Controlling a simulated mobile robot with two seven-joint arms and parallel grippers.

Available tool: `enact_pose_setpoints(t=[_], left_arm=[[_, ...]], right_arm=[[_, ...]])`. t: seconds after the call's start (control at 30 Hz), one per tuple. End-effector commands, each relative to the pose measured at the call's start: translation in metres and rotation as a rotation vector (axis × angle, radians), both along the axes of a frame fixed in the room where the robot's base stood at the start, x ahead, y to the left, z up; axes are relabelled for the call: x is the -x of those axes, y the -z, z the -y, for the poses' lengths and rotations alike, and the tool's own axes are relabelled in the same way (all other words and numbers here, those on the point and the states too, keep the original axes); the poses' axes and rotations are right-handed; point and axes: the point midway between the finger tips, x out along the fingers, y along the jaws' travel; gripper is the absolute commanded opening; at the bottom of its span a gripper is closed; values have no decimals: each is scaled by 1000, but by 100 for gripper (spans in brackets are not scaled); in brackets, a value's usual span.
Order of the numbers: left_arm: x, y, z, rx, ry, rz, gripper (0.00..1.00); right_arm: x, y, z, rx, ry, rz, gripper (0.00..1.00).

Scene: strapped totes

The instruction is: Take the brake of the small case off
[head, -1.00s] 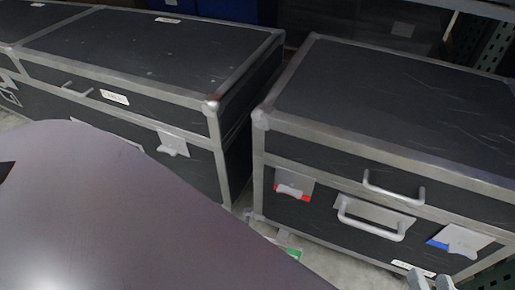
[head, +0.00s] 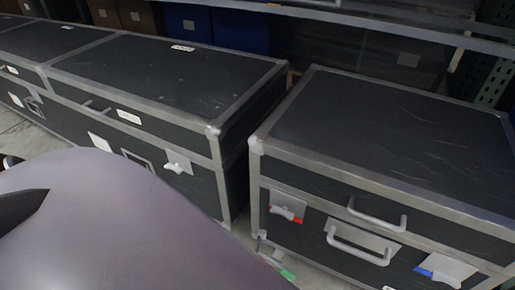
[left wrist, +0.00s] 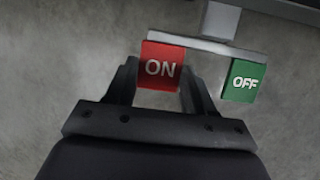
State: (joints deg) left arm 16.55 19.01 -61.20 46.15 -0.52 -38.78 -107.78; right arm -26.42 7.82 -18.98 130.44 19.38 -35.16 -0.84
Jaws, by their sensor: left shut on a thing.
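The small case (head: 390,125) is the dark, metal-edged one at the right of the head view. Its brake shows low at its near left corner as a pale bar with a green end (head: 288,275). In the left wrist view the brake is a light bar (left wrist: 205,46) with a red ON tab (left wrist: 160,66) at left and a green OFF tab (left wrist: 243,81) at right. My left gripper (left wrist: 159,78) is shut on the red ON tab, one finger at each side. The green tab is free beside the right finger. My right gripper is not in view.
The small case's front has a red-marked latch (head: 285,207), a blue-marked latch (head: 446,270) and two handles. A longer dark case (head: 165,75) stands to its left across a narrow gap. A metal shelf rail (head: 350,20) runs behind. My grey arm covers the lower left.

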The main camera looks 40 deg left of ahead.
Motion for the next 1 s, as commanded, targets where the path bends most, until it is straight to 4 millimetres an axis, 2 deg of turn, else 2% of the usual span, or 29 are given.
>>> enact_pose_setpoints(t=[0.1, 0.47, 0.5, 0.57, 0.6, 0.87, 1.0], left_arm=[[0, -3, 6, -53, 2, -16, 0], [1, -4, 5, -79, 1, -21, 0], [1, -4, 5, -79, 1, -21, 56], [1, -4, 5, -78, 2, -21, 76], [0, -4, 5, -78, 1, -21, 79], [0, -5, 5, -78, 0, -20, 79], [1, -10, 3, -77, -1, -20, 79]], right_arm=[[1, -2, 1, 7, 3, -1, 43], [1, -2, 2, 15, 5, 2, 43], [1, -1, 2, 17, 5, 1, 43], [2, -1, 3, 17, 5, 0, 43], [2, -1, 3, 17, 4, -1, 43], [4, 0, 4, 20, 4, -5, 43], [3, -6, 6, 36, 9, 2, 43]])
